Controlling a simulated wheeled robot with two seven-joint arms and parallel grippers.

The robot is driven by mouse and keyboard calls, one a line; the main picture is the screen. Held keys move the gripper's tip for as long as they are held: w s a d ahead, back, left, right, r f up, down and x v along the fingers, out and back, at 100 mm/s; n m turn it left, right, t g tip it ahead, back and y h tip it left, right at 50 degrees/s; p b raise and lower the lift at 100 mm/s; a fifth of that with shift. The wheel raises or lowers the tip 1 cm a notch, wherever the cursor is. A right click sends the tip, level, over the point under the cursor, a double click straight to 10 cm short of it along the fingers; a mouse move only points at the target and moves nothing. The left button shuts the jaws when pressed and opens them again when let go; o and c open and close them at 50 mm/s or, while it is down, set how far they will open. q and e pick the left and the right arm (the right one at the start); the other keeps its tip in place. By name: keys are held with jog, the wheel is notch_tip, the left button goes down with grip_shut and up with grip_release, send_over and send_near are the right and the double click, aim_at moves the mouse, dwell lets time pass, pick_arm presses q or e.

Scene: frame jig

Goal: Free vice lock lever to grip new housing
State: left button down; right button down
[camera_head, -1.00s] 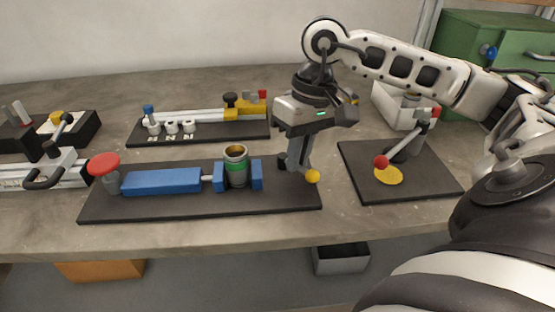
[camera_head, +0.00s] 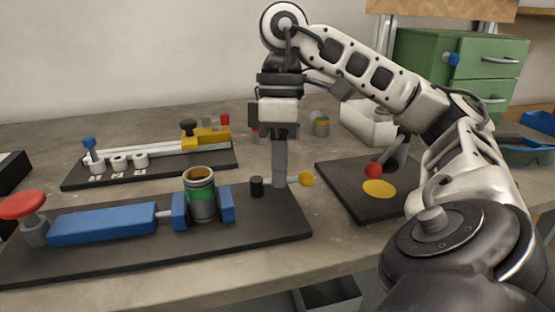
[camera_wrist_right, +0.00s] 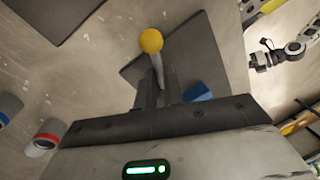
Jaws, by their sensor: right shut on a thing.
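The vice has a blue body (camera_head: 103,223) and two blue jaws on a dark plate (camera_head: 265,235). A metal housing with a green band (camera_head: 202,195) stands upright between the jaws. The lock lever's black pivot (camera_head: 257,187) is right of the jaws, and its yellow ball knob (camera_head: 305,179) points right, past the plate. My right gripper (camera_head: 279,182) points down and is shut on the lever between pivot and knob. In the right wrist view, the fingers (camera_wrist_right: 158,90) straddle the lever, with the yellow knob (camera_wrist_right: 151,41) beyond them. My left gripper is out of view.
A dark plate with a red-knobbed lever (camera_head: 374,170) and yellow disc (camera_head: 379,188) lies to the right. A red mushroom knob (camera_head: 22,205) stands at the vice's left end. Behind is a rack (camera_head: 150,172) with white rings. Small cans (camera_head: 320,124) stand behind my gripper.

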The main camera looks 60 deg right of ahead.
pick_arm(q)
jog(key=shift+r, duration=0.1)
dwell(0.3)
pick_arm(e)
jog(key=c, duration=1.5)
grip_release()
